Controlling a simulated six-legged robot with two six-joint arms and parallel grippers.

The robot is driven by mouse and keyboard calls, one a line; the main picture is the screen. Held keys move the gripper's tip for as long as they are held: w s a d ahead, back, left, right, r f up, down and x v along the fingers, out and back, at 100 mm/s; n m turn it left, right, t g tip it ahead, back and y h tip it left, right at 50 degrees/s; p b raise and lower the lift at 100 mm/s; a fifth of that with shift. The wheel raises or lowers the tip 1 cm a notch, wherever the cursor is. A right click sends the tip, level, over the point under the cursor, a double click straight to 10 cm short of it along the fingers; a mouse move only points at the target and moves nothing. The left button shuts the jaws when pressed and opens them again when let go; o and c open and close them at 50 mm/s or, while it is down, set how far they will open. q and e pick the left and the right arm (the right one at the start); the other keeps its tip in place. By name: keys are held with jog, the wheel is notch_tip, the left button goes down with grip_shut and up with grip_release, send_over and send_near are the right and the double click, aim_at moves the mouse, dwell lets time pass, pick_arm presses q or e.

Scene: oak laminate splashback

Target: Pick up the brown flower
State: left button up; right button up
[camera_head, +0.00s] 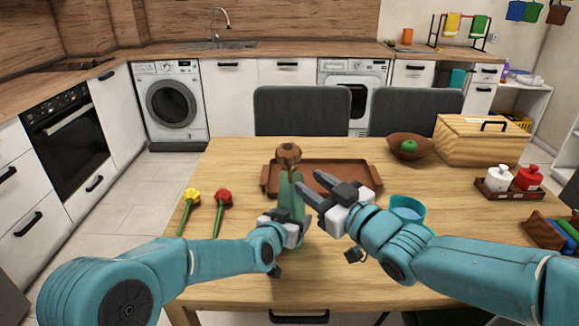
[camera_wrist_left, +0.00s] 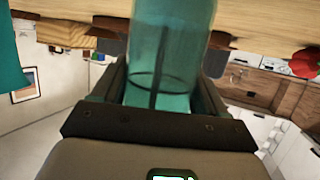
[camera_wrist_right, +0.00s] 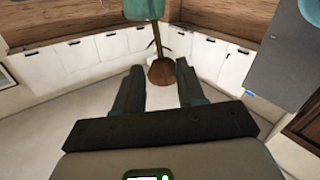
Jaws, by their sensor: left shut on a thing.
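The brown flower (camera_head: 288,155) stands with its head up in a translucent teal vase (camera_head: 291,200). My left gripper (camera_head: 288,222) is shut on the vase, which fills the space between its fingers in the left wrist view (camera_wrist_left: 165,60). My right gripper (camera_head: 311,184) is open and empty, just right of the vase. In the right wrist view, the brown flower head (camera_wrist_right: 162,72) appears between the tips of the open fingers (camera_wrist_right: 158,72), with its stem running to the vase (camera_wrist_right: 143,8). I cannot tell the exact gap between fingers and flower.
A brown tray (camera_head: 340,176) lies behind the vase. Yellow (camera_head: 192,195) and red (camera_head: 224,197) flowers lie at the left. A teal cup (camera_head: 408,205) stands beside my right arm. A bowl (camera_head: 409,142), a wooden breadbox (camera_head: 480,142) and a jar rack (camera_head: 508,192) are at the right.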

aim_at(285, 164)
jog(key=x, duration=1)
grip_shut()
